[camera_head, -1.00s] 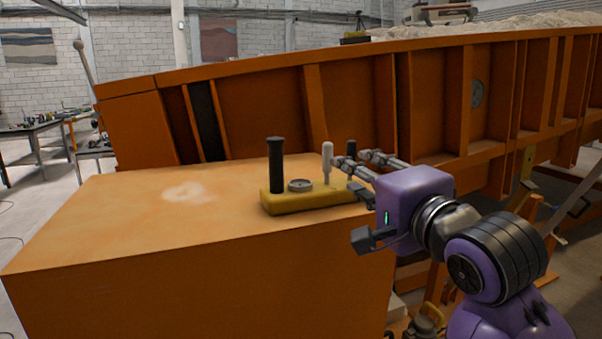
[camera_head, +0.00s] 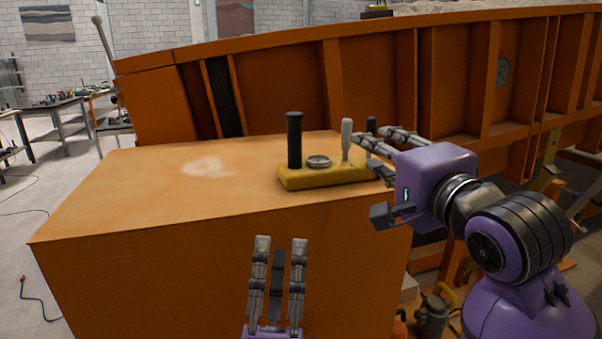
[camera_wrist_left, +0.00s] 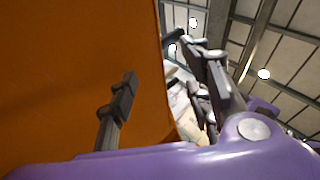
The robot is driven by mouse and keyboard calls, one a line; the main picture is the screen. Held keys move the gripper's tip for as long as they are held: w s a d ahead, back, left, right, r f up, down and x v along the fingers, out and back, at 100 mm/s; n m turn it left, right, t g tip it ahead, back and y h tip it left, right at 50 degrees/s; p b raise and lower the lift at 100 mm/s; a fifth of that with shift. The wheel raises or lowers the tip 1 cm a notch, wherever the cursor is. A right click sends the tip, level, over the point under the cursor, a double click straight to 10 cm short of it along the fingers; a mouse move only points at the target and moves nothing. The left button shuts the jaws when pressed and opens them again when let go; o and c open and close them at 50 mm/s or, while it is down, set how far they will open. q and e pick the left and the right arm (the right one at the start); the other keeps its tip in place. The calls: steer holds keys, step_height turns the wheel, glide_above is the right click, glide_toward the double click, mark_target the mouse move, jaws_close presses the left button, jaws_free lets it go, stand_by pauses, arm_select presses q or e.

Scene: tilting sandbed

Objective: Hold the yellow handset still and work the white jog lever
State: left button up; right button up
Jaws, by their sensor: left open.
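The yellow handset (camera_head: 310,180) lies on top of the orange block. It carries a tall black grip (camera_head: 294,140) at its left, a round dial (camera_head: 318,161), the upright white jog lever (camera_head: 346,138), and a short black post (camera_head: 371,125) at its right. My right gripper (camera_head: 388,172) is at the handset's right end, thumb spread away from its fingers. These fingers hide part of that end; whether they touch it I cannot tell. My left gripper (camera_head: 278,250) is open and empty, pointing up before the block's front face, below the handset. Its fingers show in the left wrist view (camera_wrist_left: 165,85).
The orange block (camera_head: 120,200) has a flat top, clear to the left of the handset apart from a pale worn patch. The ribbed orange sandbed wall (camera_head: 380,80) rises behind. In the left wrist view, an orange surface (camera_wrist_left: 70,70) fills the left side.

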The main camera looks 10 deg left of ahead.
arm_select(q)
step_height(320, 180, up, 10)
steer(key=a+n+g+y, duration=0.1)
steer(key=a+n+y, duration=0.1)
steer(key=n+y, duration=0.7)
steer(key=n+g+h, duration=0.4)
steer(key=n+g, duration=0.3)
steer(key=n, duration=0.5)
glide_toward(296, 136)
steer(key=w+a, duration=0.1)
steer(key=w+a+r, duration=0.1)
steer(key=a, duration=0.1)
steer(key=shift+w+a, duration=0.1)
steer(key=shift+a, duration=0.1)
steer(key=shift+w+d+n+g+h, duration=0.3)
steer(key=shift+d+n+h, duration=0.2)
steer(key=shift+h, duration=0.4)
steer(key=shift+w+r, duration=0.1)
steer(key=shift+w, duration=0.35)
steer(key=x, duration=0.7)
jaws_close()
